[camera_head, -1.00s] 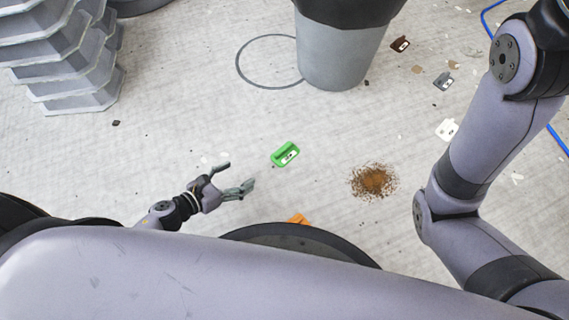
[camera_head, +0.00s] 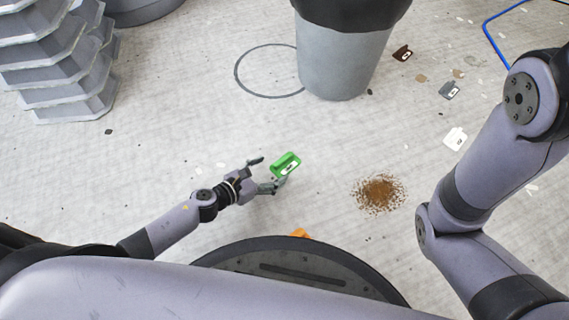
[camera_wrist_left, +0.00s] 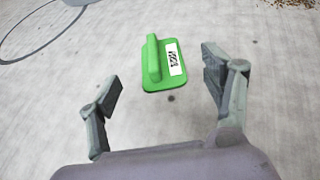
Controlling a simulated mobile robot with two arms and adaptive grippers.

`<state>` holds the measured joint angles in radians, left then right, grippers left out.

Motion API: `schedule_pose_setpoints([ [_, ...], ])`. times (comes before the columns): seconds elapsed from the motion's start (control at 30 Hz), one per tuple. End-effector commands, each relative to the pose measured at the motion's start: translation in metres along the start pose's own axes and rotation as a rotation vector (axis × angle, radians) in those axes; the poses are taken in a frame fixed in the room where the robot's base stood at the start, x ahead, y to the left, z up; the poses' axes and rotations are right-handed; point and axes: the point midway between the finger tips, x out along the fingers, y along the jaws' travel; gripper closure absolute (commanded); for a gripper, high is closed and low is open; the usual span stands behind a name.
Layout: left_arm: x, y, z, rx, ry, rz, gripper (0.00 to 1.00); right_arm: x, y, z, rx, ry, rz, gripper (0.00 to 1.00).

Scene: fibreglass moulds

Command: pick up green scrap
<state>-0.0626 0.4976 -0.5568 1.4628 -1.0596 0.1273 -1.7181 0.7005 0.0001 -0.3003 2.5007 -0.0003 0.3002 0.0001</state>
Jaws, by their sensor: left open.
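The green scrap (camera_head: 286,164) lies on the floor left of the brown pile. It is a flat green piece with a raised ridge and a white label. In the left wrist view the green scrap (camera_wrist_left: 158,64) sits ahead of the fingertips, between their lines. My left gripper (camera_head: 268,174) is open and empty, just short of the scrap, with one finger overlapping its lower edge in the head view. In the left wrist view both fingers of my left gripper (camera_wrist_left: 160,88) are spread wide. My right gripper is out of view; only my right arm shows.
A grey bin (camera_head: 343,62) with a black liner stands behind. Stacked grey moulds (camera_head: 62,70) are at upper left. A brown granule pile (camera_head: 379,193) lies right of the scrap. White (camera_head: 455,138), grey (camera_head: 450,90) and dark brown (camera_head: 402,53) scraps lie farther right. An orange piece (camera_head: 300,233) shows near my base.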

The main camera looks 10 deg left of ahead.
Motion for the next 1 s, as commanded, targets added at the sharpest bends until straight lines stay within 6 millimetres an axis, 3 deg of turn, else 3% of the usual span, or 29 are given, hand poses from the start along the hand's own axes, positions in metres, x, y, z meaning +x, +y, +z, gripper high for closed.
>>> schedule_pose_setpoints([
  [0.3, 0.044, 0.002, 0.003, 0.001, -0.003, 0.001, 0.27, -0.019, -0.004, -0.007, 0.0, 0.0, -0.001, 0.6],
  [0.63, 0.049, 0.001, 0.004, 0.0, -0.001, 0.0, 0.27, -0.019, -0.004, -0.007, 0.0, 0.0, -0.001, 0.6],
  [1.0, 0.049, 0.001, 0.004, 0.001, -0.001, 0.0, 0.51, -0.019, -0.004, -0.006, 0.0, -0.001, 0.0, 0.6],
])
